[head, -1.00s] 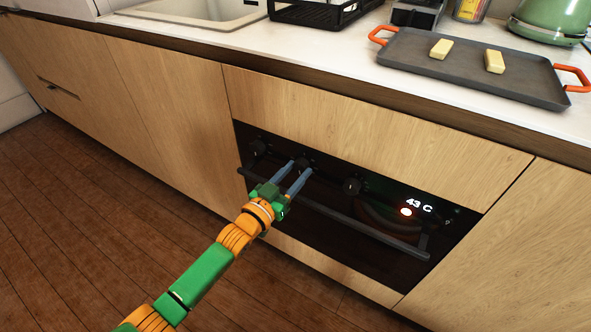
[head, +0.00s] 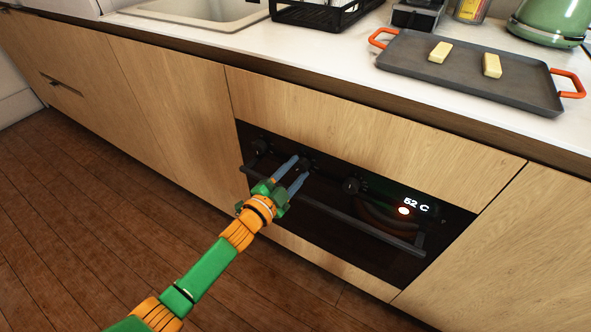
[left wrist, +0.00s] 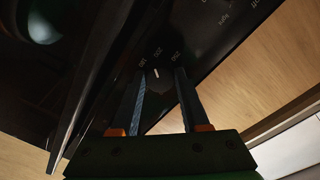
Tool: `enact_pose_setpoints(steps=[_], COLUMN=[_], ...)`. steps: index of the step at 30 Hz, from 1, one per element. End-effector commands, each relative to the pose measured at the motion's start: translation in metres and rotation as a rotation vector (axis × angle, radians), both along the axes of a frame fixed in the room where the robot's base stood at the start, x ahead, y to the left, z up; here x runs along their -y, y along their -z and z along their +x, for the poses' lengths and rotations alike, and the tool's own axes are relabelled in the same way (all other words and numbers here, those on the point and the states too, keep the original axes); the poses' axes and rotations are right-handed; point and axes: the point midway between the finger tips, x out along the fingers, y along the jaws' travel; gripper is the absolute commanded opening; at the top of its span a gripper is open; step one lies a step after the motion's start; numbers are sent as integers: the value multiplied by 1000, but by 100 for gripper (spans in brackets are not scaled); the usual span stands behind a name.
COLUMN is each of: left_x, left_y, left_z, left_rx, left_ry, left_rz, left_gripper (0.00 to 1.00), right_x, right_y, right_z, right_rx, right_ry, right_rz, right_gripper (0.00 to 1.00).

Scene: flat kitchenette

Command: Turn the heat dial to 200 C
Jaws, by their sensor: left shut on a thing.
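The black heat dial (left wrist: 160,92) is between my left gripper's two fingers in the left wrist view, with a short white mark near its top. Small printed numbers sit around it, turned and hard to read. My right gripper is not in view.
The oven's bar handle (head: 340,219) runs just below the knobs, under my left gripper. On the counter are a grey tray (head: 470,80) with two pale yellow blocks, a black rack and a green kettle (head: 549,20).

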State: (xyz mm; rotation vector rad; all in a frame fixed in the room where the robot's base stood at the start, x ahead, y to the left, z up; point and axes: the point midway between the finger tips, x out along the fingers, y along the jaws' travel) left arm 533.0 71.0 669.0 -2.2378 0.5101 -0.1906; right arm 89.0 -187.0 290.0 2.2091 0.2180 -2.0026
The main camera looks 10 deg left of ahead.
Motion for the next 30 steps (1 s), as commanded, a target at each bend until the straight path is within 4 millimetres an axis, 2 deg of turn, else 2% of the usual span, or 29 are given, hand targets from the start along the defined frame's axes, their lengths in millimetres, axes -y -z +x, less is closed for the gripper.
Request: enact_pose_setpoints(steps=[12,27,28,30], left_x=[0,0,0,0], left_y=[0,0,0,0], left_z=[0,0,0,0], left_rx=[53,59,58,58], left_ry=[0,1,0,1], left_rz=[132,145,145,144], left_gripper=[0,0,53,72], right_x=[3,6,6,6], right_y=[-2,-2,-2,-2], right_z=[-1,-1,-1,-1], right_rx=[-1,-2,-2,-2], right_ry=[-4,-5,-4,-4], right_rz=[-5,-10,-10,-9], right_gripper=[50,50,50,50])
